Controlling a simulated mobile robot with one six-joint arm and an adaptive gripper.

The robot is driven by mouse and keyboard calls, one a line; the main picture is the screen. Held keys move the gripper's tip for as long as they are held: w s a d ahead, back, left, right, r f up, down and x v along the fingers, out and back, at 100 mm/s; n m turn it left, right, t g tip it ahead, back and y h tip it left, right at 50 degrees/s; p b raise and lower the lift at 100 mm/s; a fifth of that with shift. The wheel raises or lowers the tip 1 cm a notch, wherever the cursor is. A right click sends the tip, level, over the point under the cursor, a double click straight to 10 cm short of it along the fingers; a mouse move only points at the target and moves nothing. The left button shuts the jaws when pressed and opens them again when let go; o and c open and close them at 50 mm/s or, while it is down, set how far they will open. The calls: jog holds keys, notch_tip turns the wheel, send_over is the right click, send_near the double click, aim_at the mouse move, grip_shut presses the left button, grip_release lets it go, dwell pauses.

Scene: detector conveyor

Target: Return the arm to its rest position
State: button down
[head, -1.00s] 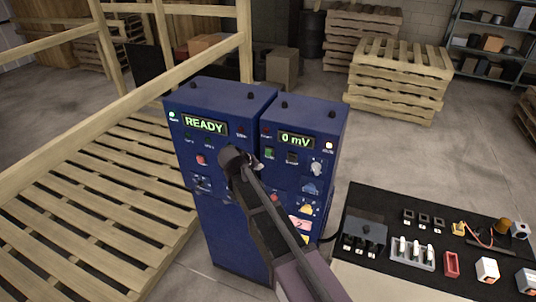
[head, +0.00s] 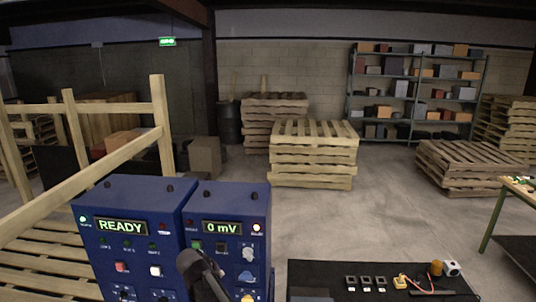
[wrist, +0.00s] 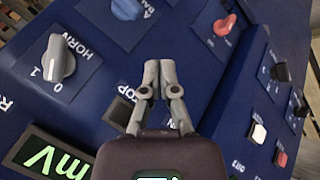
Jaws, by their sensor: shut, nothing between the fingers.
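My gripper (wrist: 159,75) is shut and empty in the wrist view, its fingertips together in front of the blue control panel (wrist: 100,80). A gap or contact with the panel cannot be judged. In the head view the dark end of my arm (head: 195,268) is low in front of the blue cabinets, near the seam between the READY unit (head: 95,207) and the 0 mV unit (head: 232,195). The fingers are not clear there.
The wrist view shows a grey HORN knob (wrist: 58,62), a red knob (wrist: 225,25) and a white button (wrist: 258,133). A wooden rail (head: 90,185) is at left. A black mat (head: 305,270) with small parts lies at right. Open floor (head: 330,220) lies behind.

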jog(key=s+d+f+m+g+y+b, duration=0.1)
jog(key=s+d+f+b, duration=0.3)
jog(key=d, duration=0.7)
jog(key=s+d+f+m+g+y+b, duration=0.1)
jog(key=s+d+f+m+g+b, duration=0.2)
jog(key=s+d+f, duration=0.3)
jog(key=s+d+f+m+g+y+b, duration=0.1)
jog(key=s+d+f+b, duration=0.4)
jog(key=d, duration=1.1)
jog(key=shift+s+d+f+m+g, duration=0.15)
jog(key=shift+d+f+m+g, duration=0.2)
jog(key=shift+f+m+g, duration=0.65)
